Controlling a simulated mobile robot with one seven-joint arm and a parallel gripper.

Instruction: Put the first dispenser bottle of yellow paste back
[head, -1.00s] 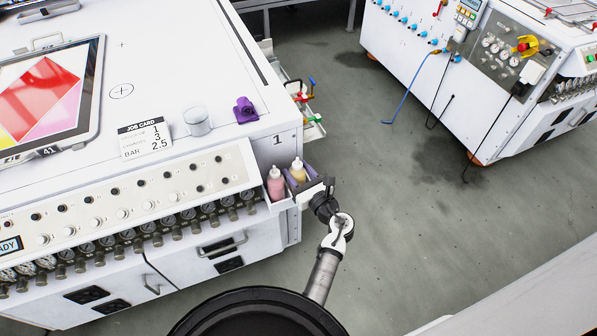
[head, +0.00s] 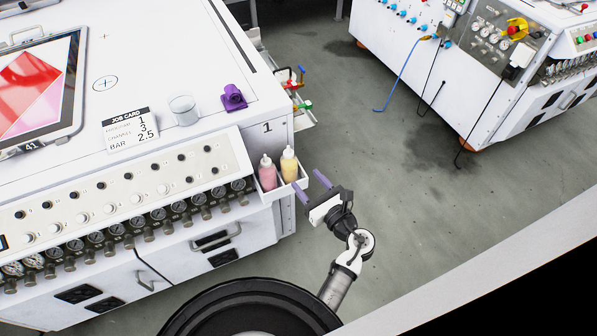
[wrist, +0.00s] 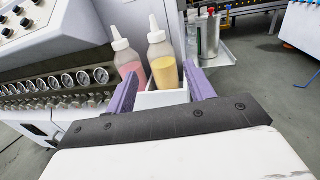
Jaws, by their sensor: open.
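The dispenser bottle of yellow paste (head: 289,165) stands upright in a small white holder (head: 286,190) on the side of the white machine, beside a bottle of pink paste (head: 267,173). Both have white nozzle caps. In the wrist view the yellow bottle (wrist: 163,60) is on the right and the pink bottle (wrist: 127,65) on the left. My gripper (head: 312,188) is open and empty, just right of the holder and apart from the bottles. Its purple fingers (wrist: 163,92) show on either side of the yellow bottle, which is beyond them.
On the machine top are a job card (head: 131,130), a clear cup (head: 184,110) and a purple part (head: 233,97). A side tray with metal canisters (wrist: 208,35) is behind the holder. The floor (head: 370,190) to the right is open.

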